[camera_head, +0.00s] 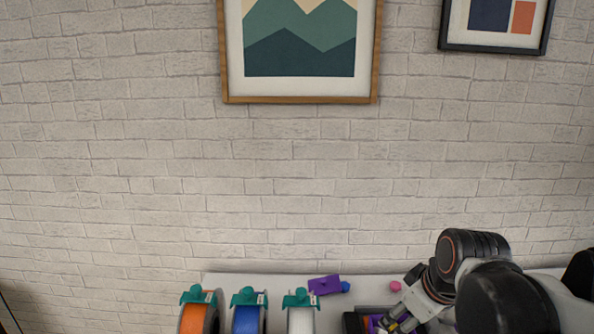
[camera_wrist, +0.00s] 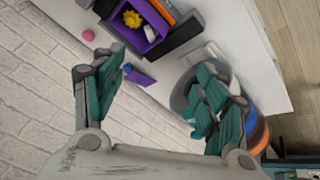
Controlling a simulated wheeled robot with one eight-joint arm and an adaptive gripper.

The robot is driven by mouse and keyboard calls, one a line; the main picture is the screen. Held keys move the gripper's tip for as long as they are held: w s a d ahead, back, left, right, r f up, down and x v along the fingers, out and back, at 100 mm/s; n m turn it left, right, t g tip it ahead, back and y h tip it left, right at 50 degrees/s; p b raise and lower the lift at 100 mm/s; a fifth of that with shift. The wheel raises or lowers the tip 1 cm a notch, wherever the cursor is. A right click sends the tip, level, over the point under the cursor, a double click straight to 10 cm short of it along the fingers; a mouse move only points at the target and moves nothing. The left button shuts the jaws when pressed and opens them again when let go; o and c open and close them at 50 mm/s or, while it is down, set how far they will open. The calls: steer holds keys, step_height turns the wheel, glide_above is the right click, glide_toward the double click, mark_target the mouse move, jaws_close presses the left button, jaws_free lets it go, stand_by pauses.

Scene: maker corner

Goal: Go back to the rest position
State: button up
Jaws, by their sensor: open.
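My gripper (camera_wrist: 162,75) is open in the wrist view, with its two grey and teal fingers spread wide and nothing between the tips. It hangs above the white table (camera_wrist: 240,60). In the head view my gripper (camera_head: 392,322) is low at the right, partly cut off by the bottom edge, near a dark bin on the table. My arm reaches in from the right there.
Spools stand at the front left: orange (camera_head: 194,320), blue (camera_head: 246,320) and white (camera_head: 300,321). A purple block (camera_head: 323,285), a blue ball (camera_head: 346,287) and a pink ball (camera_head: 395,286) lie behind. A purple bin (camera_wrist: 152,35) holds a yellow gear (camera_wrist: 132,19). A brick wall (camera_head: 200,160) stands behind.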

steer(key=s+r+m+t, duration=0.2)
steer(key=s+m, duration=0.4)
steer(key=s, duration=0.4)
steer(key=shift+r+m+h+p, duration=0.4)
steer(key=shift+r+p, duration=0.05)
steer(key=shift+r, duration=0.05)
